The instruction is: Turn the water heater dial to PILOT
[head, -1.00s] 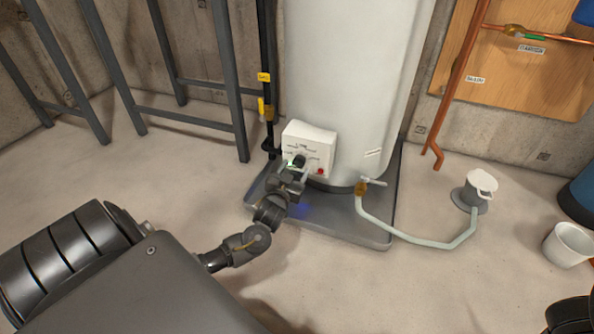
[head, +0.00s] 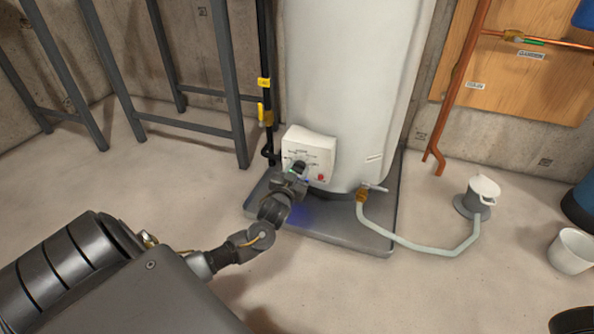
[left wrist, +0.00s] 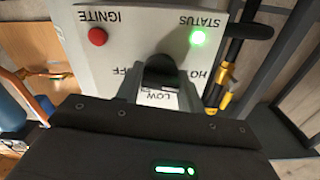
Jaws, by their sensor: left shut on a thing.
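The water heater (head: 345,85) is a tall white tank. Its white control box (head: 320,147) sits low on the front, with a red ignite button (head: 320,178). My left gripper (head: 298,171) is at the front of the box, shut on the dark dial (left wrist: 160,68). In the left wrist view the picture is upside down. OFF, HOT and LOW lettering shows around the dial, partly covered. The green status light (left wrist: 197,38) is lit. No PILOT mark is readable, and the dial's pointer setting cannot be told. My right gripper does not show.
The heater stands in a grey drip pan (head: 340,238). A pale hose (head: 415,238) runs from the brass drain valve (head: 361,194) to a floor drain (head: 478,200). A dark pipe with yellow valve handle (head: 261,112) and grey shelving (head: 185,120) stand left. A white bucket (head: 572,250) is at right.

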